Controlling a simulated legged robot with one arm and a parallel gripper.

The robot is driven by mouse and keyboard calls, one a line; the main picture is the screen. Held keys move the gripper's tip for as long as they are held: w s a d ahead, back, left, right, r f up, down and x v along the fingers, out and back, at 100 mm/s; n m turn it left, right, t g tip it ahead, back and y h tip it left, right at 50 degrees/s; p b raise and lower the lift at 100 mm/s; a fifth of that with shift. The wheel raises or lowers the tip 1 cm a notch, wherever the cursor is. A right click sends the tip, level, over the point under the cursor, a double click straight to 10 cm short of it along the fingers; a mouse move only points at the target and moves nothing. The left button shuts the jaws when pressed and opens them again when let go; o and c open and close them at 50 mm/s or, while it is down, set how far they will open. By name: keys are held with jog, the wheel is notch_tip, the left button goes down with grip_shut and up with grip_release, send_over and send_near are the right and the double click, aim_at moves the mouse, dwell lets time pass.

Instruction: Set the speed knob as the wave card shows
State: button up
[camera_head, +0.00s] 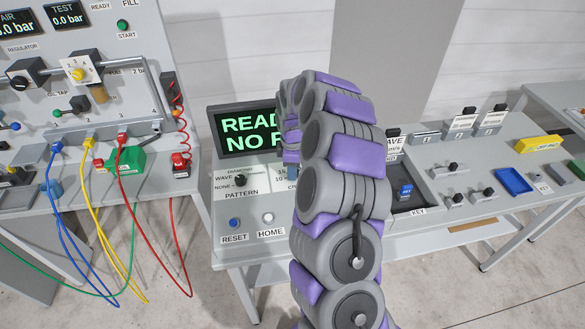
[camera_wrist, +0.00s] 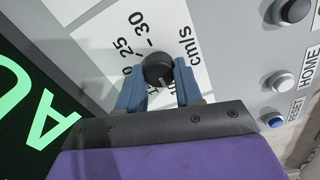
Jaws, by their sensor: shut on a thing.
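In the wrist view, the speed knob (camera_wrist: 158,67) is a round black knob on a white scale plate (camera_wrist: 105,35) marked 25, 30 and cm/s; other numbers are partly covered. My gripper (camera_wrist: 158,80) has its blue fingers on either side of the knob, shut on it. I cannot make out the knob's pointer.
The display (camera_head: 240,130) shows green text, partly covered by my arm. The pattern knob (camera_head: 240,180), blue reset button (camera_head: 234,223) and white home button (camera_head: 267,217) are close by. Hoses hang left.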

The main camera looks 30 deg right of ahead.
jog(key=shift+r+m, duration=0.1)
jog(key=shift+m, duration=0.3)
jog(key=m+p, duration=0.2)
jog(key=shift+w+d+m, duration=0.1)
jog(key=shift+m, duration=0.3)
jog(key=m+p, duration=0.1)
jog(key=m, duration=0.2)
jog(key=shift+m+p, duration=0.3)
jog(key=shift+p, duration=0.1)
jog(key=m+p, duration=0.1)
jog(key=m, duration=0.2)
jog(key=shift+m, duration=0.3)
jog(key=m+p, duration=0.2)
jog(key=m, duration=0.2)
jog(key=shift+w+d+r, duration=0.1)
jog(key=shift+d, duration=0.05)
jog(key=m+p, duration=0.1)
jog(key=m, duration=0.5)
jog(key=m+p, duration=0.1)
jog(key=m, duration=0.4)
jog(key=shift+d+m, duration=0.1)
jog(key=shift+m, duration=0.3)
